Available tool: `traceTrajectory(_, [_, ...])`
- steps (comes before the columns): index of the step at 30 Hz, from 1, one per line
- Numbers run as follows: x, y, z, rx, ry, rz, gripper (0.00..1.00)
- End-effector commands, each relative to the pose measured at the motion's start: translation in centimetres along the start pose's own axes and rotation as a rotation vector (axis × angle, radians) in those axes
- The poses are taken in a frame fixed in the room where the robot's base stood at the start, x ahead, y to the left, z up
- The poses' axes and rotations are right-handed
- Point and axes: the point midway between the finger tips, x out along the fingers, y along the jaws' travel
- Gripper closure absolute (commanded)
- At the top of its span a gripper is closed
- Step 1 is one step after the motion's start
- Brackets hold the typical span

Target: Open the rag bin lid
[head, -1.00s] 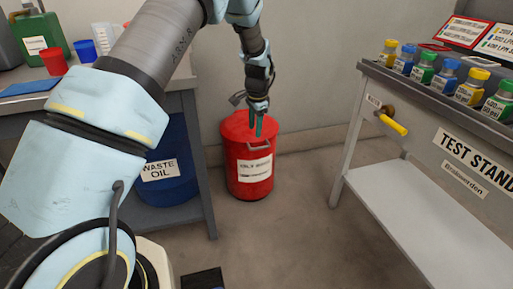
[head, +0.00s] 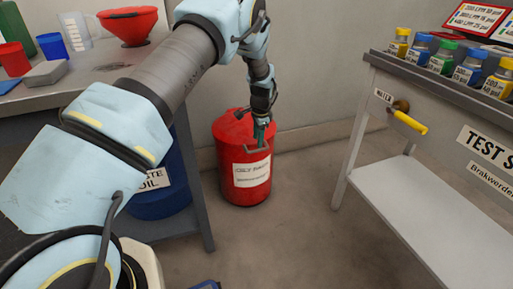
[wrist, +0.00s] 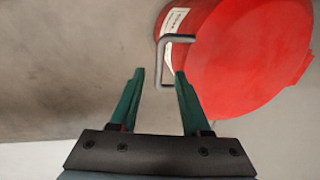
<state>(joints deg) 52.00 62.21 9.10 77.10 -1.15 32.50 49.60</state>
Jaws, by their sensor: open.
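The red rag bin (head: 243,185) stands on the floor against the wall, with its lid (head: 230,125) down. A grey bar handle (head: 256,150) sits at the lid's front edge. In the wrist view the handle (wrist: 162,62) reaches out from the red lid (wrist: 235,50), and its near end lies between or just beyond my fingertips. My gripper (head: 262,140) is open above the front of the bin; its two green fingers (wrist: 158,80) are spread. I cannot tell whether a finger touches the handle.
A workbench (head: 110,75) with a red funnel (head: 128,27) and cups is on the left, with a blue waste oil drum (head: 160,190) under it. The test stand (head: 440,110) with several bottles is on the right. The floor between them is clear.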

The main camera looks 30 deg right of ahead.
Motion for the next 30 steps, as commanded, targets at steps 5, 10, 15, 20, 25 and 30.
traceTrajectory(5, [3.2, 0.0, 0.1, 0.000, -0.001, 0.001, 0.53])
traceTrajectory(10, [4.7, 0.0, 0.0, 0.000, 0.000, 0.000, 0.53])
traceTrajectory(15, [5.1, 0.0, 0.0, -0.001, 0.000, 0.000, 0.53])
traceTrajectory(20, [5.0, 0.0, 0.0, -0.001, 0.000, 0.000, 0.53])
traceTrajectory(25, [5.0, 0.0, 0.0, -0.001, 0.000, 0.000, 0.69])
traceTrajectory(30, [5.0, 0.0, 0.0, -0.001, 0.000, 0.000, 0.88])
